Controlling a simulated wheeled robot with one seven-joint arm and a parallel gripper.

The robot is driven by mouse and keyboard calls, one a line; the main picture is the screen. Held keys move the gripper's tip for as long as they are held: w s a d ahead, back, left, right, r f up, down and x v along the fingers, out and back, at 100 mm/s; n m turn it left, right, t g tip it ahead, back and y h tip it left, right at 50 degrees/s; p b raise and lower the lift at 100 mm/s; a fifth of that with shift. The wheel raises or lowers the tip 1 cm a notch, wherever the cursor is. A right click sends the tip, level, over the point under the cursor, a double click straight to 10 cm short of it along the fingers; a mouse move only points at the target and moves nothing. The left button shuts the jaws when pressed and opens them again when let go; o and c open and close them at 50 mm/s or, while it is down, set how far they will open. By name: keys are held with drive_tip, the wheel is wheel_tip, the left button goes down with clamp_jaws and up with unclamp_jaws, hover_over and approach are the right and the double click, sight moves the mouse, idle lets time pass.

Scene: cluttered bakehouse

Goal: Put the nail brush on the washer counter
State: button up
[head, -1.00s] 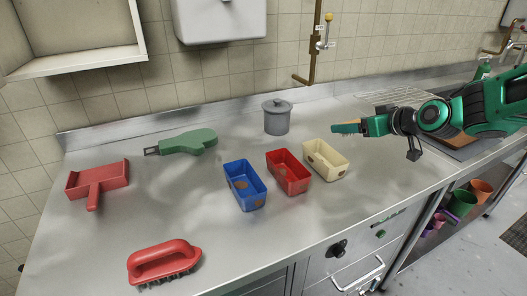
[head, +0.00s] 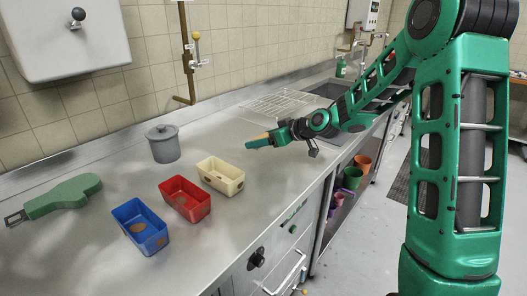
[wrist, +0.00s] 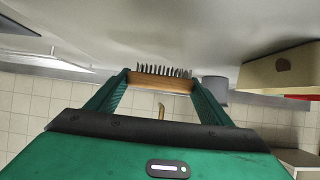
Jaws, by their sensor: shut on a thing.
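My gripper (head: 259,140) is shut on the nail brush. In the wrist view the brush (wrist: 160,83) is a wooden block with dark bristles, held crosswise between the two green fingers (wrist: 160,92). In the head view only a small strip of its wood (head: 262,136) shows beside the fingers. The gripper and brush are above the steel counter (head: 255,195), to the right of and behind the cream bin. The counter front has a knob and a bar handle. I cannot tell the exact height of the brush over the counter.
A blue bin (head: 140,228), a red bin (head: 185,200) and a cream bin (head: 220,177) stand in a row. A grey lidded pot (head: 163,144) and a green tool (head: 62,196) are behind and left. A wire rack (head: 283,105) lies near the sink. Counter between bins and front edge is clear.

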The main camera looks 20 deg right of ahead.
sight(265, 156)
drive_tip(key=shift+w+d+f, duration=0.25)
drive_tip(key=shift+d+f, duration=0.1)
drive_tip(key=shift+d, duration=0.1)
drive_tip(key=shift+f, duration=2)
drive_tip(key=o, duration=1.1)
drive_tip(key=shift+c, duration=0.2)
drive_tip(key=v, duration=1.2)
drive_tip(key=shift+s, duration=0.1)
